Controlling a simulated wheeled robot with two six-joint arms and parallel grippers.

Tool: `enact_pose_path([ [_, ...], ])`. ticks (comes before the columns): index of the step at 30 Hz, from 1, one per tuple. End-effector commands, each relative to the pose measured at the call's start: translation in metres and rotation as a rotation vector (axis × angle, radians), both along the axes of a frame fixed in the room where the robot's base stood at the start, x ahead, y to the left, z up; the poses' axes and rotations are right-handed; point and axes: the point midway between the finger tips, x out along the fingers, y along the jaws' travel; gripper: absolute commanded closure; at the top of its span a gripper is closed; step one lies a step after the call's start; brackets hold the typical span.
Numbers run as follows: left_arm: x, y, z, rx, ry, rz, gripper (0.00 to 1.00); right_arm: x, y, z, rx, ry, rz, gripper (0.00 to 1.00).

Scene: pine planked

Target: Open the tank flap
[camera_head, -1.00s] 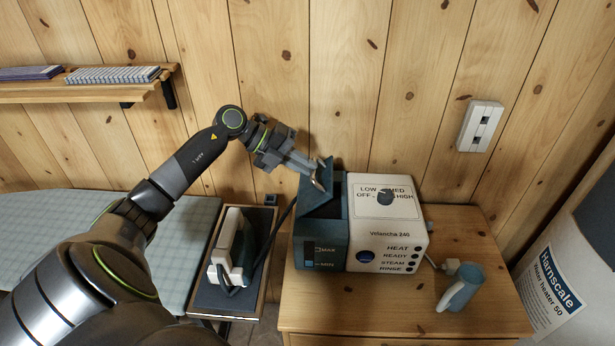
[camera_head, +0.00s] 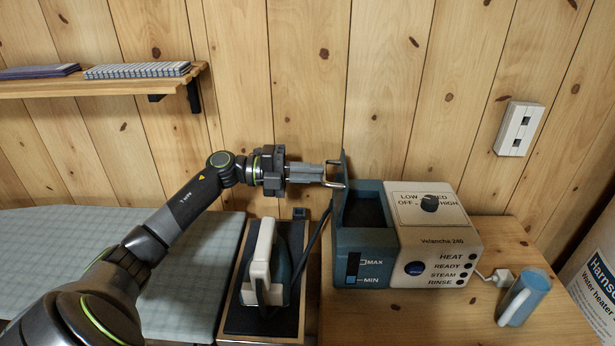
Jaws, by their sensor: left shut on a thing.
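The tank flap (camera_head: 343,187) stands about upright at the left edge of the blue-grey water tank (camera_head: 364,245), seen nearly edge-on. The tank's dark opening (camera_head: 366,212) is uncovered. The tank is the left part of the steam station, beside its white control housing (camera_head: 433,232). My left gripper (camera_head: 334,175) comes in from the left, level, and is shut on the flap's metal handle (camera_head: 335,164). The exact grip is small in the picture. My right gripper is not in view.
A white iron (camera_head: 262,262) rests on a dark pad left of the tank, its cord rising beside the station. A blue-grey jug (camera_head: 524,297) stands on the wooden cabinet (camera_head: 410,318) at right. A shelf (camera_head: 95,84) is on the wall at upper left.

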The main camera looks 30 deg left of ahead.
Motion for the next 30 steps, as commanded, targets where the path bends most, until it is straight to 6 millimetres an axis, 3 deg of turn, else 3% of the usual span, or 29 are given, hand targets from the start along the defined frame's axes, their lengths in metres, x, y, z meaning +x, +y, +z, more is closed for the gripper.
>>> enact_pose_path([
  [15, -0.0012, -0.0003, -0.0083, 0.01, 0.009, -0.001, 1.0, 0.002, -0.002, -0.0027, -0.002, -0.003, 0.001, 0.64],
  [16, -0.0013, -0.0004, -0.0085, 0.009, 0.009, -0.002, 0.86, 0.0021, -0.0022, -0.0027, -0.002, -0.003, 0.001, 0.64],
  [21, -0.001, -0.0004, -0.0073, 0.008, 0.008, -0.001, 0.67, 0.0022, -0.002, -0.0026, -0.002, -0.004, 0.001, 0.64],
  [30, -0.0014, 0.0011, -0.0054, 0.006, 0.006, -0.001, 0.67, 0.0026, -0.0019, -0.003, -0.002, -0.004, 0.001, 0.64],
])
